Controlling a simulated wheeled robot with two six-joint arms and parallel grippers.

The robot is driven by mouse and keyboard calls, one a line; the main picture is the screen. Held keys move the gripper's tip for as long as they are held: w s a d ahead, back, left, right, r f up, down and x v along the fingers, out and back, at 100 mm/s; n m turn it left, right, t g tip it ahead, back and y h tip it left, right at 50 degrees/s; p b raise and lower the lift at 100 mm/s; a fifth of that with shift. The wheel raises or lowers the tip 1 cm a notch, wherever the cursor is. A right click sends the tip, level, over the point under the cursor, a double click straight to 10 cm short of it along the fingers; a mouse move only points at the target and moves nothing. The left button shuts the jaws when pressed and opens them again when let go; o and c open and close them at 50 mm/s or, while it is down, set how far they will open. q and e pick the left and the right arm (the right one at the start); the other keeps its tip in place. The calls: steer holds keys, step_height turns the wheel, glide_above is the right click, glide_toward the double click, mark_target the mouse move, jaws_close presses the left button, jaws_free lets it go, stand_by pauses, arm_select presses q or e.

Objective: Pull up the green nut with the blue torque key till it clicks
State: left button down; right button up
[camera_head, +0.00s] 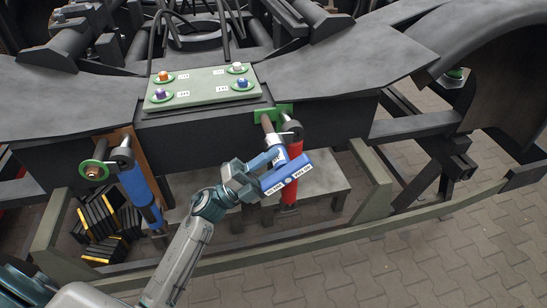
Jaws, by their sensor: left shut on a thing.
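My left gripper (262,167) comes in from the lower left and is shut on the blue torque key (287,175), whose labelled blue body is tilted up to the right. The key is in front of the red damper (293,160). Just above the key's upper end are a brownish bolt end (267,124) and a green piece (284,109) at the frame beam. I cannot tell whether that green piece is the green nut, or whether the key touches it. Another green ring (82,171) surrounds a bolt at the left, by the blue damper (139,188). My right gripper is not in view.
A pale green plate (204,89) with several coloured bolts lies on the dark bogie frame (200,140). A grey-green rail (330,238) crosses in front. Black and yellow blocks (103,218) are stacked at the left. Paving at the lower right is clear.

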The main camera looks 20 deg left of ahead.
mark_target(280, 183)
arm_select(q)
steer(key=shift+r+y+p, duration=0.15)
steer(key=shift+y+p, duration=0.25)
steer(key=shift+p, duration=0.5)
steer(key=shift+s, duration=0.15)
steer(key=shift+s+d+p, duration=0.3)
steer(key=shift+s+d, duration=0.25)
steer(key=shift+s, duration=0.25)
steer(key=shift+s+d+p, duration=0.25)
steer(key=shift+s+d, duration=0.3)
steer(key=shift+s, duration=0.3)
steer(key=shift+s+d+p, duration=0.3)
steer(key=shift+s+d, duration=0.25)
steer(key=shift+s, duration=0.25)
